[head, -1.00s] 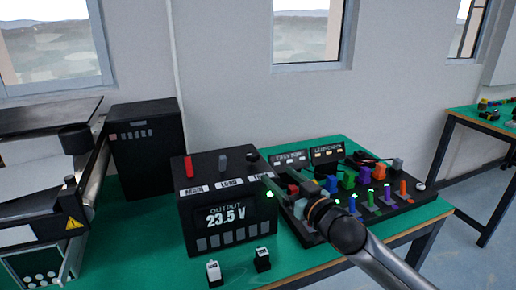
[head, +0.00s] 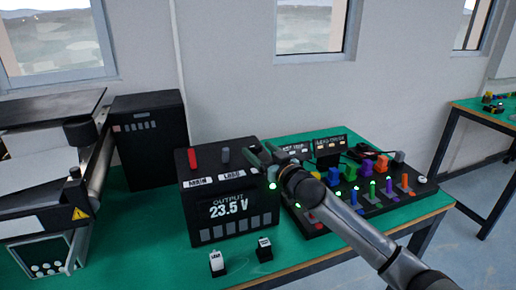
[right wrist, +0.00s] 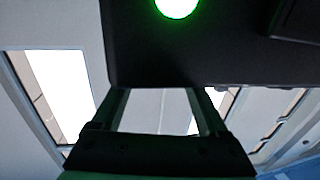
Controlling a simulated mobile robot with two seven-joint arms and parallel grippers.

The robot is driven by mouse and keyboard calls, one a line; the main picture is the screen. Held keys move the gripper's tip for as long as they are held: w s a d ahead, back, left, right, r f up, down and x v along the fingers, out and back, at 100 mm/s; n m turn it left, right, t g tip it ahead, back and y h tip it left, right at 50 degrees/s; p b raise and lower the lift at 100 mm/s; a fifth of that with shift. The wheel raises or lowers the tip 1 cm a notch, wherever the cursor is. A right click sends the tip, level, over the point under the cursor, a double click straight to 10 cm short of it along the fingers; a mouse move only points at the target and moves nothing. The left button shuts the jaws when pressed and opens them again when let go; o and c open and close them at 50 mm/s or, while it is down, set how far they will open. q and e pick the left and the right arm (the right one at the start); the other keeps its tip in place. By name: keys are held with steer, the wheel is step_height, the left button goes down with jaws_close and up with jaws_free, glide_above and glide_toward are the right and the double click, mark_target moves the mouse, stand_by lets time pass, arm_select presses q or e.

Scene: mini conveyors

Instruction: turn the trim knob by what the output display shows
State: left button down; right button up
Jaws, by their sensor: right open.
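The black power box (head: 187,205) stands on the green table, and its output display (head: 229,208) reads 23.5 V. A red switch (head: 192,159) and a grey switch (head: 224,155) stand on its top behind the MAIN and LOAD labels. My right gripper (head: 258,160) is open at the box's top right corner. It covers the trim knob and its label, so I cannot see whether the fingers are around the knob. In the right wrist view the gripper (right wrist: 158,98) has its fingers apart, with the dark box and a glowing green lamp (right wrist: 176,6) close by. My left gripper is not in view.
A black board (head: 415,190) with coloured blocks and lit pegs lies right of the box. Two small switches (head: 217,262) (head: 264,250) sit in front. A tall black cabinet (head: 150,145) and a conveyor machine (head: 45,180) stand left.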

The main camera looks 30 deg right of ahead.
steer(key=shift+w, duration=0.7)
jaws_close()
